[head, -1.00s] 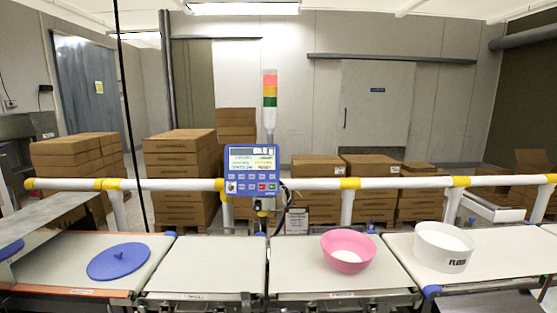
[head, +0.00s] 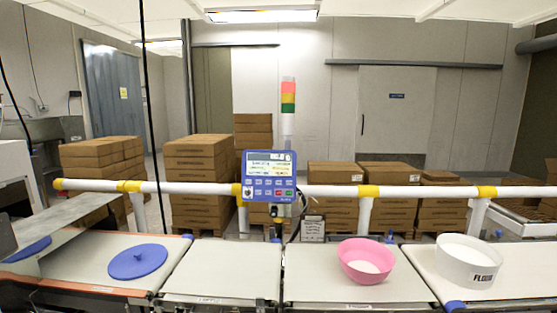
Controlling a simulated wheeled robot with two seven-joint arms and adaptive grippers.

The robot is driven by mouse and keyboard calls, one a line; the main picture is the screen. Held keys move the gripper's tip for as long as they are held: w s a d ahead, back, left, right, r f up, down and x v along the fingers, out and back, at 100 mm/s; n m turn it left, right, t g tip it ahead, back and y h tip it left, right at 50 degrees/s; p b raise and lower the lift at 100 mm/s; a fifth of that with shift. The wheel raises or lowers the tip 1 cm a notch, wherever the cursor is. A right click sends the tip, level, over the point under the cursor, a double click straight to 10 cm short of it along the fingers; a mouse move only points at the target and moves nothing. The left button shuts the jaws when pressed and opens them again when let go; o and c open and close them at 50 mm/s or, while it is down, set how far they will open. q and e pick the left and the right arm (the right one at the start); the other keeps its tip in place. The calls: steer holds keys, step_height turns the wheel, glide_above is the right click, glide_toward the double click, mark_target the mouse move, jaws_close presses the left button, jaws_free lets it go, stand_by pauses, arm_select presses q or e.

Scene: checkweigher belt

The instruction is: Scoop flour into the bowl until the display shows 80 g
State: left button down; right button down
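A pink bowl (head: 366,277) stands on the belt right of centre, with some white flour (head: 364,267) in its bottom. A white tub labelled as flour (head: 467,274) stands to its right on the neighbouring belt; white shows inside it. The blue scale display (head: 269,177) is mounted at the white rail, behind the belts; its digits are too small to read surely. No scoop can be made out. Neither of my grippers is in view.
A white rail with yellow joints (head: 330,190) runs behind the belts. A red, orange and green light tower (head: 288,100) stands behind the display. Stacked cartons (head: 198,170) stand beyond the rail. The belt section between lid and bowl (head: 220,268) is clear.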

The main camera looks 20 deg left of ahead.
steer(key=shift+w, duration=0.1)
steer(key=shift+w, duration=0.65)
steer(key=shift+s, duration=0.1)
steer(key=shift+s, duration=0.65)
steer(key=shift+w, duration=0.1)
